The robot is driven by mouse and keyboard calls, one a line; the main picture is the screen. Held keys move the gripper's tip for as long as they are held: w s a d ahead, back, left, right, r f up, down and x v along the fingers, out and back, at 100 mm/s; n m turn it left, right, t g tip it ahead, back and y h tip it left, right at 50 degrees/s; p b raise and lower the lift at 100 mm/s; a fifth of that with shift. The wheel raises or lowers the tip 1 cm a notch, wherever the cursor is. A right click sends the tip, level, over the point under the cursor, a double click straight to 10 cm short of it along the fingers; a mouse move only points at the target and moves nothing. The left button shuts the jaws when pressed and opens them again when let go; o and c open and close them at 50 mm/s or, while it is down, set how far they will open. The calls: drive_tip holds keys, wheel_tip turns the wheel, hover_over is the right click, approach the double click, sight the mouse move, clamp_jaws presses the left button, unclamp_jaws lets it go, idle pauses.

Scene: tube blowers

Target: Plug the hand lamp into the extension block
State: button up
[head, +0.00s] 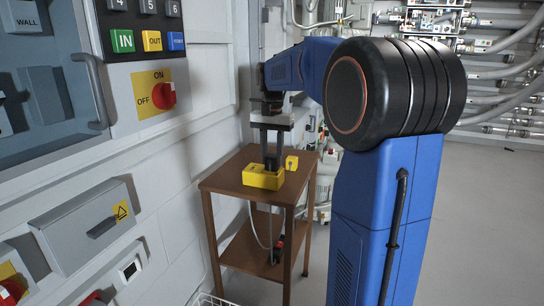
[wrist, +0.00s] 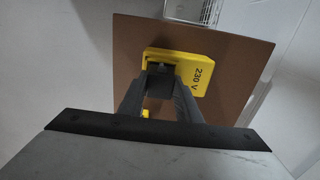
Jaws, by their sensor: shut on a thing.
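The yellow extension block (head: 262,178), marked 230 V in the wrist view (wrist: 205,68), lies on top of a brown wooden stand. My gripper (head: 271,163) points down at it and is shut on a small dark plug (wrist: 160,72). The plug is over or against the block's top face; the fingers hide whether it is seated. A red and black object (head: 278,248), possibly the hand lamp, is on the stand's lower shelf.
The stand's top (head: 229,180) is clear left of the block. A small yellow piece (head: 291,162) stands behind the block at right. A wall with switch panels (head: 150,90) runs along the left. Open floor (head: 480,220) lies to the right.

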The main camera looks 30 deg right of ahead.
drive_tip(key=shift+f, duration=0.35)
idle(0.3)
drive_tip(key=o, duration=1.2)
drive_tip(key=shift+o, duration=0.2)
wheel_tip(320, 180, up, 17)
drive_tip(key=s+a+f+n+t, duration=0.1)
drive_tip(key=s+a+f+n, duration=0.2)
drive_tip(key=s+a+f, duration=0.35)
drive_tip(key=s+a+f+n+t, duration=0.15)
drive_tip(key=s+a+f, duration=0.25)
drive_tip(key=s, duration=0.5)
drive_tip(key=s+a+f+n+t, duration=0.1)
drive_tip(key=s+a+f+n, duration=0.1)
drive_tip(key=s+f, duration=0.5)
drive_tip(key=s+a+f+n+t, duration=0.1)
drive_tip(key=s+a+f+n, duration=0.2)
drive_tip(key=s+f, duration=0.4)
wheel_tip(320, 180, down, 5)
drive_tip(key=shift+s+r+n, duration=0.2)
drive_tip(key=shift+s+n, duration=0.15)
drive_tip(key=shift+n, duration=0.1)
